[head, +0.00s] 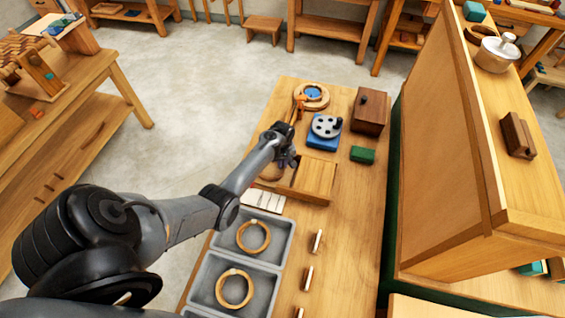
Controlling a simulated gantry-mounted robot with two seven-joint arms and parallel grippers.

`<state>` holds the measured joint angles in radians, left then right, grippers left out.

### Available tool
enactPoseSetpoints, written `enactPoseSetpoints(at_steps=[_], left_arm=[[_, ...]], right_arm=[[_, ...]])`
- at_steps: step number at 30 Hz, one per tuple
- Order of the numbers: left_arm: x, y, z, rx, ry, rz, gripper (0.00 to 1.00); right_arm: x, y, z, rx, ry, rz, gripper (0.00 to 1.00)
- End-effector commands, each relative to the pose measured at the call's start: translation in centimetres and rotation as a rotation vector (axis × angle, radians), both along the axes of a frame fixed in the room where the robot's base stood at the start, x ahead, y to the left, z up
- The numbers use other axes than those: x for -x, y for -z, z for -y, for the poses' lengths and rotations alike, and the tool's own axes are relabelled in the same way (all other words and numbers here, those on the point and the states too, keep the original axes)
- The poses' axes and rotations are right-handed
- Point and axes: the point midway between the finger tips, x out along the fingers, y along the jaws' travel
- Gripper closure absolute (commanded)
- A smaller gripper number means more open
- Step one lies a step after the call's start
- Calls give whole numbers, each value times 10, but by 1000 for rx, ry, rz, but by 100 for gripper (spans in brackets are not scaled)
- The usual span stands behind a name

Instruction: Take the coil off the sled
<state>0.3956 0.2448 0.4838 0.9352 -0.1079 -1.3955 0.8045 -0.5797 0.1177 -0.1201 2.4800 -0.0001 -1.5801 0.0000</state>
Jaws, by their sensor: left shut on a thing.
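My left gripper (288,160) is over the bench, beside the near-left side of a wooden box-like piece (315,179). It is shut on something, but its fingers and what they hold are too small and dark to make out. A brown rounded thing (271,173) shows just below the gripper, partly hidden by my arm. Two light wooden rings, one farther (253,237) and one nearer (234,289), lie in a grey two-part tray (282,245). I cannot tell for sure which thing is the coil or the sled. My right gripper is not in view.
Behind the gripper stand a blue base with a grey disc (326,126), a wooden ring with a blue centre (312,96), a dark wooden box (370,111) and a green block (362,155). A tall wooden cabinet (445,150) bounds the right.

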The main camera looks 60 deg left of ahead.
Motion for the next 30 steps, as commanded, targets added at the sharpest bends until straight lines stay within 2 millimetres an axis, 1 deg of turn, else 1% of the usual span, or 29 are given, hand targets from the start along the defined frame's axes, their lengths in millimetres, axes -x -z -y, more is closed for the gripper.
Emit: enactPoseSetpoints(at_steps=[23,24,29,30], left_arm=[[-5,0,6,0,-4,0,100],[-5,0,6,0,-4,0,85],[-5,0,6,0,-4,0,60],[-5,0,6,0,-4,0,58]], right_arm=[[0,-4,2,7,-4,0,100],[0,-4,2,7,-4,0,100],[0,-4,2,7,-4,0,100],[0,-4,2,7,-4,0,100]])
